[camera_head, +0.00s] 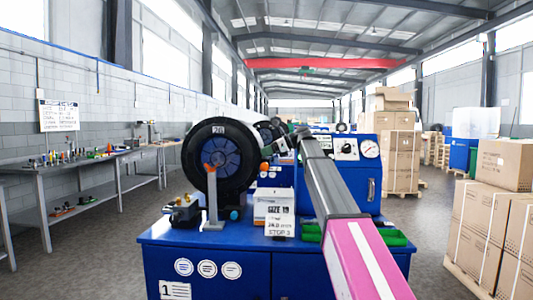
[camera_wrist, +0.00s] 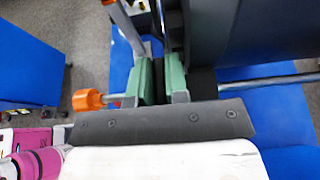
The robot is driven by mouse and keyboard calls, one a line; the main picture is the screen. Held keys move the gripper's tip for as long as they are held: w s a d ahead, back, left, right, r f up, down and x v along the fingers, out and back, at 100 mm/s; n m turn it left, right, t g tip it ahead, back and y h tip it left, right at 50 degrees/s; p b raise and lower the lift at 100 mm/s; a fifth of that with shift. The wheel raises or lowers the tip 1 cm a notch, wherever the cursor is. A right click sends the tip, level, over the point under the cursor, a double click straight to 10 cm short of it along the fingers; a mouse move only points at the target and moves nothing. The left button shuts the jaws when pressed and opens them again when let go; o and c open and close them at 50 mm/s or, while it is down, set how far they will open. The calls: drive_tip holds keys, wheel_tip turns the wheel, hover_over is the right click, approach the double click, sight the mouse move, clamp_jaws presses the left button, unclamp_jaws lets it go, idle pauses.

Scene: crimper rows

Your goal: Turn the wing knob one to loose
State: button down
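An orange knob (camera_wrist: 88,99) on a metal rod is at the left in the wrist view, just left of my gripper (camera_wrist: 161,82). My gripper's two green fingers stand close together, with a narrow dark strip between them. I cannot tell whether they grip that strip or only stand around it. In the head view, two orange knobs show on the crimper, one on the left (camera_head: 207,171) and one on the right (camera_head: 265,168) of its black round head (camera_head: 221,156). My arm reaches behind that head, and my fingertips are hidden there. Which knob is number one is unclear.
The crimper stands on a blue cabinet (camera_head: 208,262) marked 1. A white size card (camera_head: 279,212) and green trays (camera_head: 393,238) are on its top. A grey workbench (camera_head: 95,160) lines the left wall. Cartons (camera_head: 500,215) stand at the right, with open floor between.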

drive_tip(key=n+g, duration=0.2)
drive_tip(key=g, duration=0.1)
drive_tip(key=shift+w, duration=0.25)
drive_tip(key=shift+s+n+g+h, duration=0.25)
drive_tip(key=shift+n+g+h, duration=0.15)
drive_tip(key=shift+n+g, duration=0.8)
drive_tip(key=c, duration=1.2)
unclamp_jaws()
drive_tip(key=shift+o, duration=0.2)
drive_tip(key=shift+d, duration=0.1)
drive_tip(key=v, duration=0.7)
drive_tip(key=shift+d, duration=0.2)
drive_tip(key=shift+r, duration=0.15)
